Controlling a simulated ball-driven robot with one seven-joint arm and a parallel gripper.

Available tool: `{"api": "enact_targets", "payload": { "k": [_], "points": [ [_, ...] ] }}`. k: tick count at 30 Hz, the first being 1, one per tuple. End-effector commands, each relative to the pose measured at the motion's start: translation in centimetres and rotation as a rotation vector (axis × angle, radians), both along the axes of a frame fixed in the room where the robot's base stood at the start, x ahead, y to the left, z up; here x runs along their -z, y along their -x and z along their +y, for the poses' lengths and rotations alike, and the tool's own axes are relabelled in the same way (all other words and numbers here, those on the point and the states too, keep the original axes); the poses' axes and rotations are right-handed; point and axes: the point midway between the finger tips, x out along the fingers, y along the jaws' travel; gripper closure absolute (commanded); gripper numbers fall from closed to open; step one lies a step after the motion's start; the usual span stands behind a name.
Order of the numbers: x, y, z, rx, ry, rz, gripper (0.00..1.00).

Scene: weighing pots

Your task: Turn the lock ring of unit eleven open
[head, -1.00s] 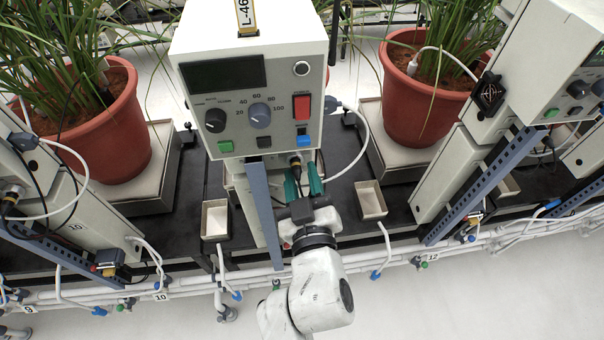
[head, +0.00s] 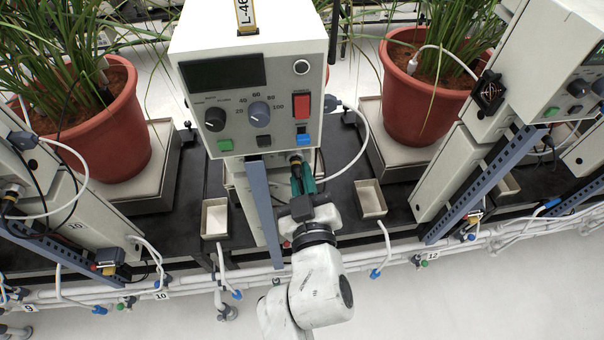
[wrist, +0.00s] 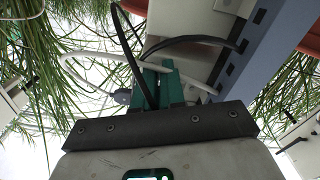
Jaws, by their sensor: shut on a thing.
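The unit in the middle is a pale control box (head: 250,85) with a dial panel, between the pipe tags 10 and 12. Its own number is not readable. Under the box's front right edge is a small dark and yellow connector (head: 296,157), taken as the lock ring. My gripper (head: 302,178) reaches up to it from below with its green fingers closed together at it. The fingers hide most of the ring, so its turn position cannot be told. In the wrist view the green fingers (wrist: 162,84) stand close together, and their tips hide what they hold.
A blue-grey slotted post (head: 264,205) stands just left of my gripper. A white hose (head: 362,140) loops on the right. Small open trays (head: 371,184) (head: 215,202) flank the unit. Black cables (wrist: 138,55) pass close to the fingers. White pipes (head: 190,285) run along the front.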

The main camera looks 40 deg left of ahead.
Motion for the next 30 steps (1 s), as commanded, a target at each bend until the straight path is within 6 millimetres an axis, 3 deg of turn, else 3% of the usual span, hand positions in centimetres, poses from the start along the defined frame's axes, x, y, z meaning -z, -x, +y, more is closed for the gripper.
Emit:
{"api": "enact_targets", "payload": {
  "k": [10, 20, 21, 28, 30],
  "points": [
    [-1.13, -0.41, -0.22, -0.003, 0.15, -0.196, 1.0],
    [-1.13, -0.3, -0.09, -0.006, 0.162, -0.218, 1.0],
    [-1.15, -0.3, -0.08, -0.006, 0.162, -0.218, 0.87],
    [-1.03, -0.31, -0.11, -0.005, 0.164, -0.215, 0.65],
    [-0.93, -0.35, -0.16, -0.004, 0.164, -0.213, 0.65]
  ]
}}
